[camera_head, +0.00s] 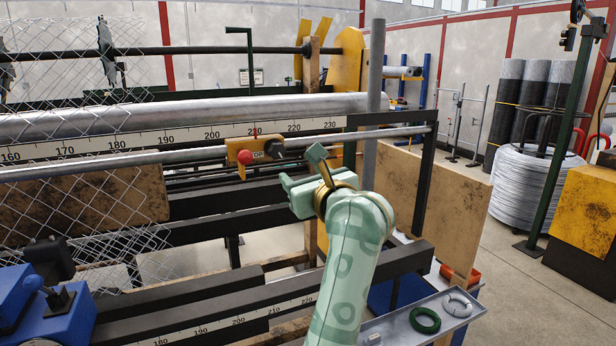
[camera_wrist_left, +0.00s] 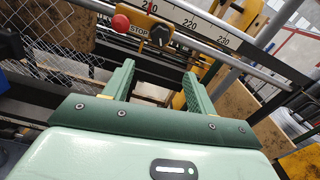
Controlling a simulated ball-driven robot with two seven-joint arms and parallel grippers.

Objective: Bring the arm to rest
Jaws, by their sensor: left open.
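My left arm (camera_head: 345,250), pale green, comes up from the bottom of the head view. My left gripper (camera_head: 300,170) is raised in front of the weaving machine, just below and right of a small yellow control box (camera_head: 238,146) with a red button and a dark knob. In the left wrist view the two green fingers of the gripper (camera_wrist_left: 158,80) stand apart with nothing between them. The yellow box (camera_wrist_left: 138,27) lies beyond the fingertips, apart from them. My right gripper is in neither view.
A metal rail (camera_head: 120,159) and a numbered scale (camera_head: 130,141) cross the machine. Chain-link mesh (camera_head: 85,200) hangs at left. A grey tray (camera_head: 390,324) with green and grey coils lies at lower right.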

